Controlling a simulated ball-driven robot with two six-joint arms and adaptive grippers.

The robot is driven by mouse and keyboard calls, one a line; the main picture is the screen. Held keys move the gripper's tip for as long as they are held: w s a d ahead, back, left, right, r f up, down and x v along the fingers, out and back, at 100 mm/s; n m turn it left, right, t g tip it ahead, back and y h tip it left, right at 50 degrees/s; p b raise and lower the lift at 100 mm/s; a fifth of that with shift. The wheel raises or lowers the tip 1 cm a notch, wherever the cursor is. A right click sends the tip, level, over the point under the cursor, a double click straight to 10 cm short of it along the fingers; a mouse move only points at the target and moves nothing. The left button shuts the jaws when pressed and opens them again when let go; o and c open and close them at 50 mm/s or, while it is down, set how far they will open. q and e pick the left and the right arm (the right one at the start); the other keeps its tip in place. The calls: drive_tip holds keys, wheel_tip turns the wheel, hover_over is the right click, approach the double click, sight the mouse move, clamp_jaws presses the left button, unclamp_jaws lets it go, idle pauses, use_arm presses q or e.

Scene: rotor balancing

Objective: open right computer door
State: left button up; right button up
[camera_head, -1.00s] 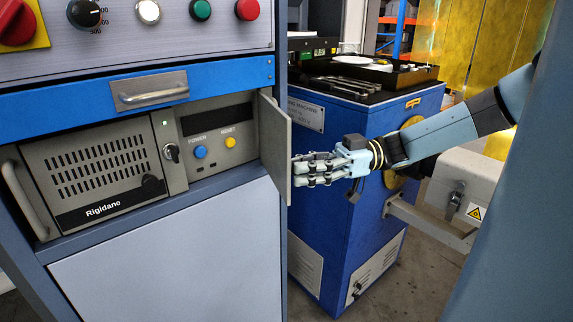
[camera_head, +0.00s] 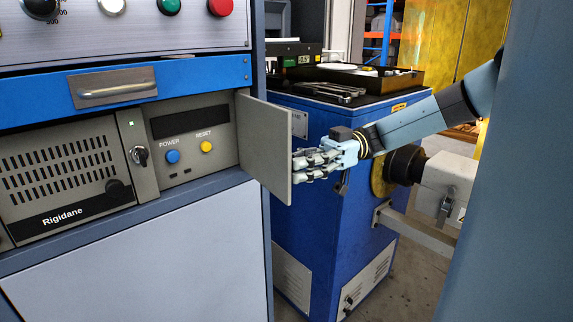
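The right computer door (camera_head: 265,150) is a flat grey panel. It stands swung out from the right side of the computer's control bay (camera_head: 188,141), which shows a blue button, a yellow button and a dark display. My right gripper (camera_head: 297,165) is at the door's free outer edge, its fingers pointing left. The fingertips are close to or touching that edge; whether they pinch it or how far apart they are is not clear. My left gripper is not in view.
The computer's vented left panel (camera_head: 60,170) has a key lock (camera_head: 139,155) beside it. A blue machine (camera_head: 320,220) with a tool tray (camera_head: 350,85) on top stands behind my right gripper. A strip of floor (camera_head: 405,270) shows at lower right.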

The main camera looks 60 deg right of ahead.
drive_tip(key=o, duration=0.5)
drive_tip(key=v, duration=1.2)
drive_tip(key=shift+s+f, duration=0.1)
